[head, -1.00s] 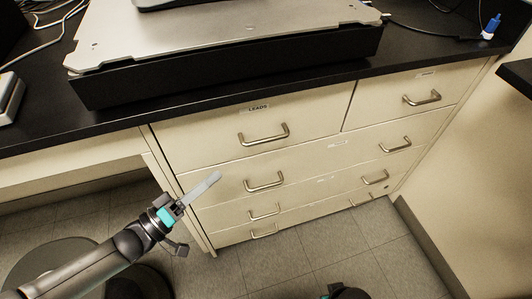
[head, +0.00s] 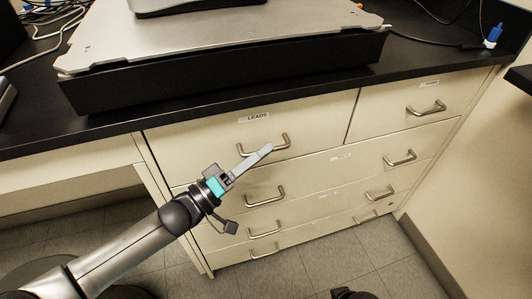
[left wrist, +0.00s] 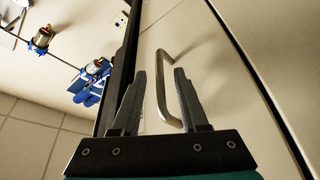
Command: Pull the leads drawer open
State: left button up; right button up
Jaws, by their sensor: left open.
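The leads drawer (head: 215,140) is the wide top drawer, marked with a LEADS label (head: 257,118), and it looks shut, flush with the cabinet. Its metal bar handle (head: 286,141) is partly covered by my left gripper (head: 267,149) in the head view. In the left wrist view the handle (left wrist: 162,95) shows between the two fingers of the open left gripper (left wrist: 160,72). The fingers are not closed on it, and I cannot tell how deep they reach around the bar. A dark piece at the bottom edge of the head view may be my right gripper (head: 349,294); its fingers are hidden.
A smaller top drawer (head: 395,118) is at the right, with more handled drawers (head: 320,168) below. The black countertop (head: 110,122) overhangs the drawers and carries a metal plate on a black base (head: 230,78). The floor (head: 310,260) before the cabinet is clear.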

pick_arm(q)
jog(key=shift+x, duration=0.9)
grip_shut()
dwell(0.9)
